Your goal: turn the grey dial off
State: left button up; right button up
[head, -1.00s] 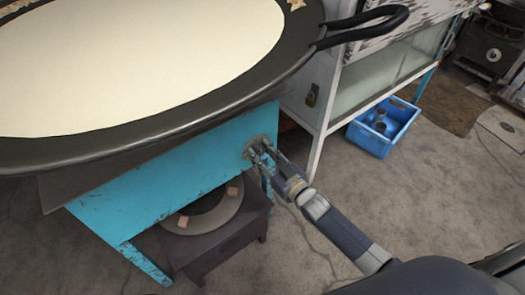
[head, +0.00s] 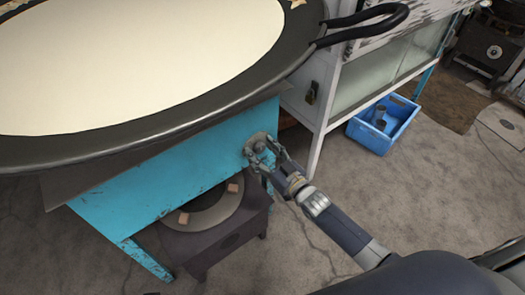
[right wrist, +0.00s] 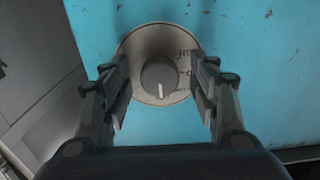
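The grey dial (right wrist: 159,78) is a round knob on a pale metal disc, fixed to a turquoise panel. Its white mark points almost straight down in the right wrist view. Partly hidden dark lettering shows on the disc's right side. My right gripper (right wrist: 163,88) is open, with one finger on each side of the knob and a visible gap on both sides. In the head view the right gripper (head: 262,152) is at the turquoise panel's right end, in front of the dial's disc (head: 256,137). My left gripper is not in view.
A large black pan (head: 165,132) of pale liquid rests above the turquoise panel (head: 150,195). Its handle (head: 375,28) sticks out to the right. A dark burner stand (head: 235,235) is below. A white cabinet (head: 318,110) and a blue crate (head: 372,138) stand to the right.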

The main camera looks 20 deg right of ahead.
jog(key=v, duration=1.2)
jog(key=shift+f, duration=0.1)
dwell(0.4)
